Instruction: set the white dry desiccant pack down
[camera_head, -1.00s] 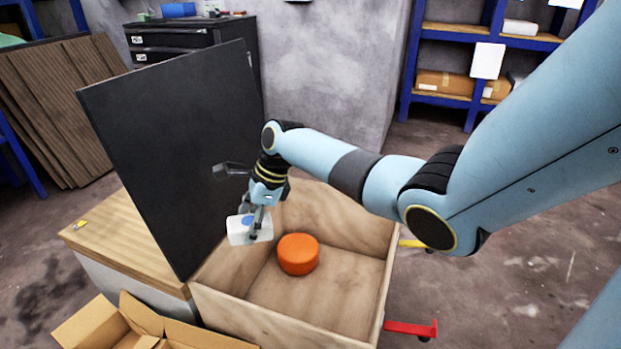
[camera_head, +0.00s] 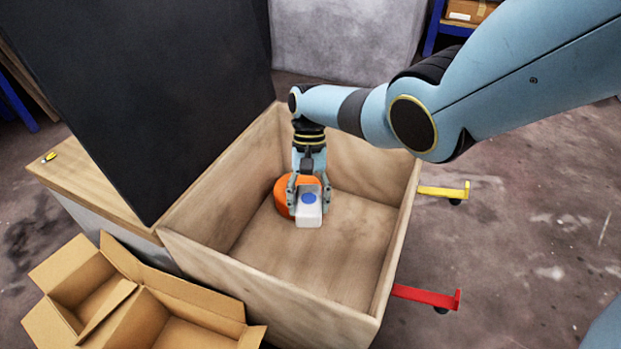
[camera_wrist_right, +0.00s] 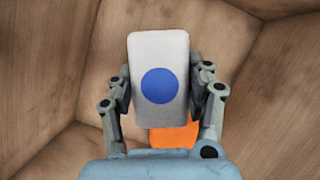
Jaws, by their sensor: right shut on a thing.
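The white desiccant pack (camera_head: 309,216) has a blue dot on its face. It is between the fingers of my right gripper (camera_head: 308,196), inside the open wooden crate (camera_head: 250,283). In the right wrist view the pack (camera_wrist_right: 160,108) is gripped on both sides by the right gripper (camera_wrist_right: 160,92). An orange round object (camera_head: 282,195) stands in the crate just behind and left of the pack, partly hidden by the gripper. I cannot tell whether the pack touches the crate floor. My left gripper is not in view.
A black panel (camera_head: 130,90) rises at the crate's left, by a wood-topped cabinet (camera_head: 90,180). Open cardboard boxes (camera_head: 150,310) lie at front left. Yellow (camera_head: 443,192) and red (camera_head: 425,296) handles stick out at right. The crate's front floor is clear.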

